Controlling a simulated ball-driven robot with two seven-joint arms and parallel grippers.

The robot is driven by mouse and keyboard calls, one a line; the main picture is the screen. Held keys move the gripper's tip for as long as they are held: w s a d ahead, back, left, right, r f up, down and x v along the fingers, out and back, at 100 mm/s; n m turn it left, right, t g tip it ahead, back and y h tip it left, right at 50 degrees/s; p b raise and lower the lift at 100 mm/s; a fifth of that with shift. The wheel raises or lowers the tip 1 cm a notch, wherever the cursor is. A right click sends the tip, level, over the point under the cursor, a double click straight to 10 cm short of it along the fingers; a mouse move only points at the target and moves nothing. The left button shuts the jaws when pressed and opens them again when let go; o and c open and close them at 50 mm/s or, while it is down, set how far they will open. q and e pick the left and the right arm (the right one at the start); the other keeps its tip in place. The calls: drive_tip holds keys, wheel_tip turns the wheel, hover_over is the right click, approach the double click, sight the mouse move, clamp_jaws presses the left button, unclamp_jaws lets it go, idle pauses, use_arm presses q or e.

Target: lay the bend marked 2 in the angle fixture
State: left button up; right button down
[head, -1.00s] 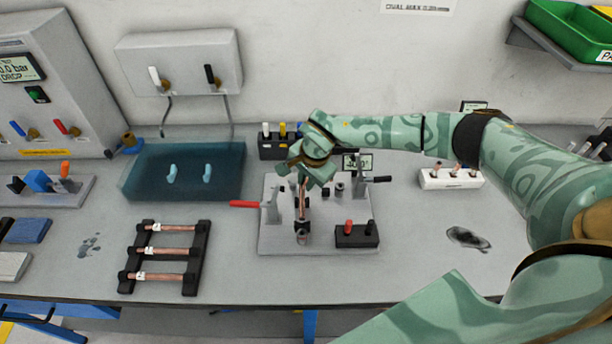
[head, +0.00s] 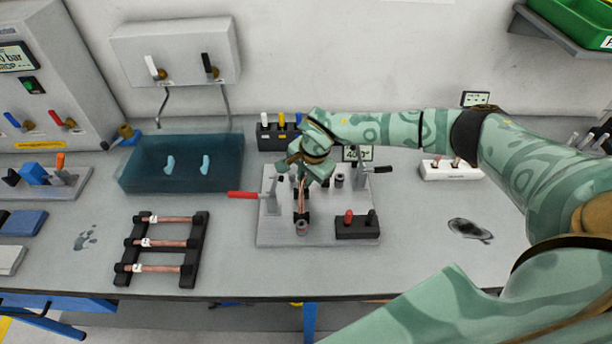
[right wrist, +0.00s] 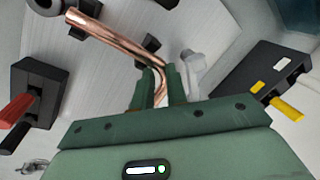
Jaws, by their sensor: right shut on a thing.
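My right gripper (head: 302,180) is shut on a bent copper tube (head: 302,200), above the middle of the grey fixture plate (head: 275,236). In the right wrist view the copper bend (right wrist: 120,38) runs from the upper left to a curve, then down between the gripper fingers (right wrist: 160,88). Black blocks (right wrist: 148,50) on the plate stand close beside it. I cannot tell whether the bend touches the fixture or hangs just above it. No number on the bend can be read. My left gripper is not in view.
A red-handled clamp (head: 245,195) is at the plate's left, and a black block with red and black knobs (head: 357,224) at its front right. A black rack (head: 193,255) holds three labelled copper tubes. A blue tray (head: 140,180) stands behind it. The right front bench is mostly clear.

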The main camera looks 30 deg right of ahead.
drive_tip(key=shift+s+a+f, duration=0.1)
drive_tip(key=shift+s+f, duration=0.45)
drive_tip(key=shift+f, duration=0.2)
drive_tip(key=c, duration=1.3)
unclamp_jaws()
drive_tip(key=shift+w, duration=0.1)
drive_tip(key=shift+w+a, duration=0.1)
drive_tip(key=v, duration=0.4)
drive_tip(key=shift+w, duration=0.4)
drive_tip(key=v, duration=0.4)
drive_tip(key=p+v, duration=0.1)
drive_tip(key=v, duration=0.8)
drive_tip(key=shift+w+r, duration=0.15)
drive_tip(key=shift+r, duration=0.3)
